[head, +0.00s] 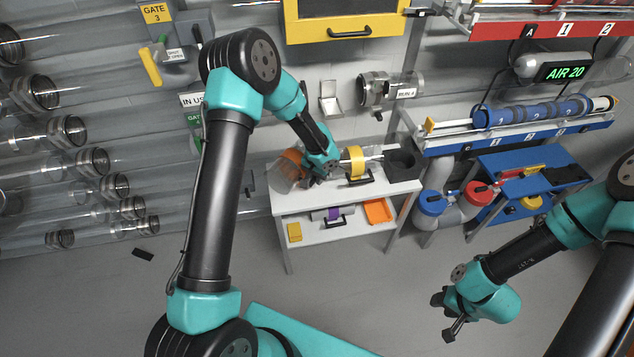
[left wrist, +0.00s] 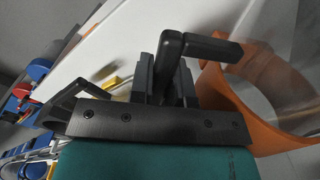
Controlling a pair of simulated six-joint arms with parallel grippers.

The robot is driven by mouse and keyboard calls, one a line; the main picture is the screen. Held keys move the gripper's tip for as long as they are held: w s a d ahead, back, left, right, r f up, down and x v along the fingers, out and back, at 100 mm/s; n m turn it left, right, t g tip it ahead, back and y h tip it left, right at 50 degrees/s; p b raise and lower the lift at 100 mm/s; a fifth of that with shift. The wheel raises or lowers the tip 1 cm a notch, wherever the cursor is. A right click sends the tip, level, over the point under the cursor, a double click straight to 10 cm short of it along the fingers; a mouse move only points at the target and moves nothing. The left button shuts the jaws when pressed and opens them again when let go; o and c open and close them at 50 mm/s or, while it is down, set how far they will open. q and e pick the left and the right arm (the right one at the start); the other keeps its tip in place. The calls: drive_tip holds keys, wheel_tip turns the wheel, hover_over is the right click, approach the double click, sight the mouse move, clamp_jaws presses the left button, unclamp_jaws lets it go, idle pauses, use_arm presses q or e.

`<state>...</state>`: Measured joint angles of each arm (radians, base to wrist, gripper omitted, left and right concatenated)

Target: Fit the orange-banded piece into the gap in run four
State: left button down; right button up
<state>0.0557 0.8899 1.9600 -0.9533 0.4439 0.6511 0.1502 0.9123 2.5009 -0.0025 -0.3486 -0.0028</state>
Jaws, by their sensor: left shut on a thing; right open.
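The orange-banded piece (head: 287,168) is a short clear tube with a wide orange band, at the left end of the white bench. My left gripper (head: 310,178) is shut on it at its right side. In the left wrist view the orange band (left wrist: 238,118) curves beside the fingers, and the exact contact is partly hidden. A clear tube end with a dark collar (head: 376,91) is on the wall behind, with a small label that I cannot read surely. I cannot tell which run is four. My right gripper (head: 446,317) is open and empty over the floor.
The white bench (head: 400,187) also carries a yellow-banded piece (head: 355,162) and a dark cup (head: 401,163). Its lower shelf holds an orange tray (head: 378,211). Clear tubes with dark collars (head: 70,130) line the left wall. A blue table (head: 520,165) stands right. The floor between is mostly clear.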

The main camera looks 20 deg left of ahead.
use_arm(q)
drive_tip(key=shift+w, duration=0.1)
drive_tip(key=shift+w+a, duration=0.15)
drive_tip(key=shift+w, duration=0.1)
drive_tip(key=shift+f, duration=1.75)
drive_tip(key=c, duration=1.1)
unclamp_jaws()
drive_tip(key=shift+f, duration=0.15)
wheel_tip(320, 180, up, 12)
drive_tip(key=shift+r, duration=0.15)
